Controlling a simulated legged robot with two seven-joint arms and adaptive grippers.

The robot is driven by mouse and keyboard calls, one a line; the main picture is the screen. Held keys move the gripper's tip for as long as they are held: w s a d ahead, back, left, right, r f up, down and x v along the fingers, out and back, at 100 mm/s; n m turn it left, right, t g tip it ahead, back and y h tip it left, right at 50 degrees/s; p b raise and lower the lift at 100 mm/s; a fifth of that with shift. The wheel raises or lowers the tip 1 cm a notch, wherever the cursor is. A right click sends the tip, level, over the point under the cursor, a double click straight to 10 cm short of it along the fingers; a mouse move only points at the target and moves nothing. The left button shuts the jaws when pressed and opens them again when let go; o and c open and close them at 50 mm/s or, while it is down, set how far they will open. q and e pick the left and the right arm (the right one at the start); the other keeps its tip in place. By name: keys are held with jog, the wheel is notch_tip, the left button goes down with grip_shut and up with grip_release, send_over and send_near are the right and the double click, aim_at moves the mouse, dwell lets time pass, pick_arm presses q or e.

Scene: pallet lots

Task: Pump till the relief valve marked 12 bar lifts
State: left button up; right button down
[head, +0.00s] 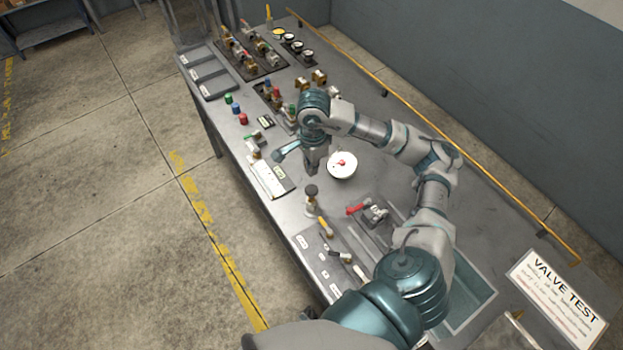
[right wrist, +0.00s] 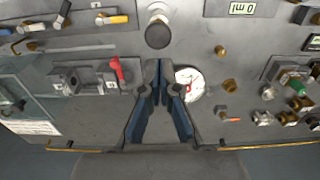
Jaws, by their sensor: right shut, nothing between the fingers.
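My right gripper (head: 313,166) is shut and empty above the bench; its fingers (right wrist: 158,68) meet in the right wrist view. It is beside a round white gauge (head: 342,166) with a red mark, also seen in the right wrist view (right wrist: 189,84). A black-knobbed upright post (head: 311,191), possibly the pump handle, stands just in front of the fingertips, apart from them in the right wrist view (right wrist: 158,33). Several small brass valves (head: 302,82) stand farther along the bench. I cannot read a 12 bar mark on any. My left gripper is out of view.
A red-handled clamp (head: 374,212) sits near the gripper. Dark trays of fittings (head: 250,54) and grey bins (head: 209,73) fill the far end. A yellow rail (head: 395,94) edges the bench. A VALVE TEST sign (head: 557,297) is at lower right.

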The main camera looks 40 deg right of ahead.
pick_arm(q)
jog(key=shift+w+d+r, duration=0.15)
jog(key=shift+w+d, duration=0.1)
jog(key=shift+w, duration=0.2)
pick_arm(e)
jog(key=r, duration=0.3)
jog(key=shift+d, duration=0.35)
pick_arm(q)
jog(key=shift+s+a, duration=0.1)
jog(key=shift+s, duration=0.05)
pick_arm(e)
jog(key=shift+a, duration=0.25)
